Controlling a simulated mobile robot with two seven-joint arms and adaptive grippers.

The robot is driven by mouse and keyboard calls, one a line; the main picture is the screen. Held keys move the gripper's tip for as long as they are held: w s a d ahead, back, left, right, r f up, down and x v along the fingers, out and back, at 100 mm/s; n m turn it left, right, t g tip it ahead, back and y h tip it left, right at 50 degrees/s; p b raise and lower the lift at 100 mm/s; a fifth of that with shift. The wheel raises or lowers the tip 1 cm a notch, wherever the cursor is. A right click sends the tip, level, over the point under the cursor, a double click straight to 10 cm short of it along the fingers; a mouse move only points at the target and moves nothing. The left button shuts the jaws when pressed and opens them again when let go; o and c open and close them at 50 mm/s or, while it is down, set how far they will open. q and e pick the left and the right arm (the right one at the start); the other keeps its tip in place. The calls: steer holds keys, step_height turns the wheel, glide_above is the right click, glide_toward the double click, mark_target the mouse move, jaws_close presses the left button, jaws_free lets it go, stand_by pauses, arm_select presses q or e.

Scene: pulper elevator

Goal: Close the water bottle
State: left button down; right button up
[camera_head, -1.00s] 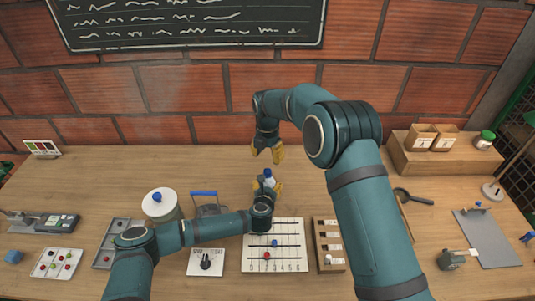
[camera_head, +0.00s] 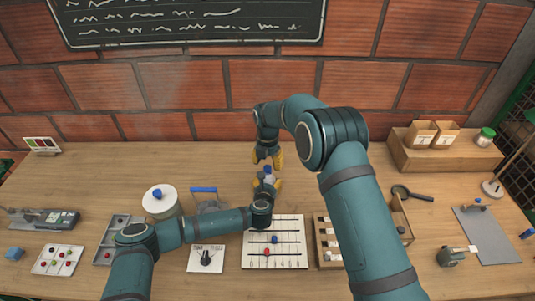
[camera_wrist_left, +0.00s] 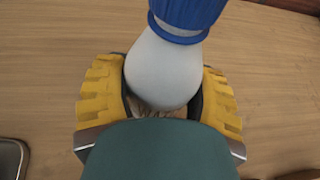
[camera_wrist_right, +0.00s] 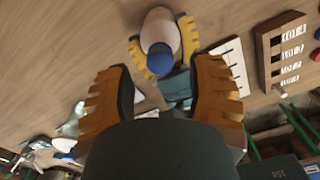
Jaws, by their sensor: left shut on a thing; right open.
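The water bottle is white with a blue cap (camera_wrist_left: 185,20). My left gripper (camera_head: 266,184) is shut on the bottle (camera_wrist_left: 163,68), with a yellow finger on each side of its white body. In the right wrist view the bottle (camera_wrist_right: 160,32) stands between the left fingers, and its blue cap (camera_wrist_right: 160,59) faces that camera. My right gripper (camera_head: 268,158) is open and empty, just above the cap. Its two yellow fingers (camera_wrist_right: 158,95) are spread wide on either side of the view. Whether the cap is fully seated cannot be told.
A white round pot with a blue knob (camera_head: 160,203) and a blue-handled rack (camera_head: 205,199) stand left of the bottle. A slider board (camera_head: 274,256) and a wooden tray (camera_head: 327,248) lie in front. The table behind the grippers is clear.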

steer(key=shift+f, duration=1.45)
jaws_close()
steer(key=m, duration=1)
steer(key=shift+c, duration=0.5)
jaws_free()
